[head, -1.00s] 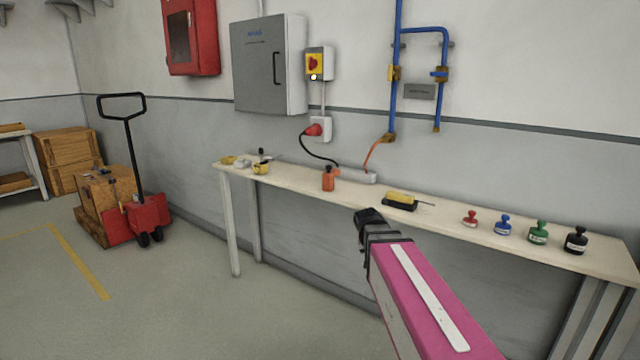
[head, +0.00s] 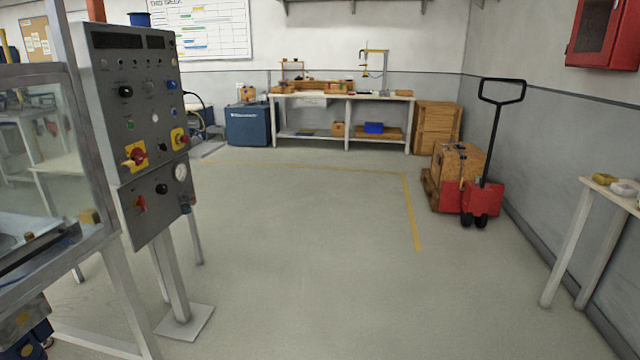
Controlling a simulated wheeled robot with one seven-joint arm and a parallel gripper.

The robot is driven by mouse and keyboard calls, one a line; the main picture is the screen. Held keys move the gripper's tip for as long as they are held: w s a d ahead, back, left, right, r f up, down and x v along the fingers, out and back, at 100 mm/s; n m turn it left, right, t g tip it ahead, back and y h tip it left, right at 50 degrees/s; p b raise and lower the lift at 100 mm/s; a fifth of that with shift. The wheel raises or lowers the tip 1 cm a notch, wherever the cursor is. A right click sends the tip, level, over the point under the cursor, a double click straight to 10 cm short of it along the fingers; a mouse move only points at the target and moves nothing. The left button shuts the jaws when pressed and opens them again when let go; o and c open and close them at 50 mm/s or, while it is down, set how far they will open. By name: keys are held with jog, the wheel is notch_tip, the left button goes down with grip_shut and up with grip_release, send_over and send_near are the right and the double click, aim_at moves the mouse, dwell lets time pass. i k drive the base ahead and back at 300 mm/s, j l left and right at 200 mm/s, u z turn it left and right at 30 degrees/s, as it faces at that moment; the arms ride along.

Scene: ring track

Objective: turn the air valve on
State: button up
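A grey control panel (head: 130,85) stands on a post at the left of the head view. Its lower plate (head: 160,215) bears a small red handle (head: 140,204), a black knob (head: 162,188), a round gauge (head: 181,172) and a small dark fitting (head: 186,205) below the gauge. I cannot read a label that tells which of these is the air valve. On the upper plate are a red handle on yellow (head: 135,156) and a red button on yellow (head: 180,138). My gripper is not in view.
A glass-sided machine (head: 60,170) stands at the left edge, beside the panel. A red pallet truck (head: 482,200) with boxes and a pale table (head: 610,190) are at the right. A workbench (head: 345,96) is at the back. The middle floor is clear.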

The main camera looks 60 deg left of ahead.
aim_at(141, 203)
jog(key=u, duration=1.3)
jog(key=i+j+u, duration=0.1)
jog(key=j+u, duration=0.15)
jog(key=u, duration=0.2)
jog(key=i+j+u, duration=0.1)
jog(key=u, duration=0.4)
jog(key=i+j+u, duration=0.2)
jog(key=u, duration=0.25)
jog(key=i+j+u, duration=0.15)
jog(key=u, duration=0.3)
jog(key=i+u, duration=0.3)
jog(key=i, duration=0.35)
jog(key=i+l+u, duration=0.15)
jog(key=i+u, duration=0.2)
jog(key=i, duration=0.35)
jog(key=i+j+z, duration=0.1)
jog(key=j+z, duration=0.1)
jog(key=j, duration=0.15)
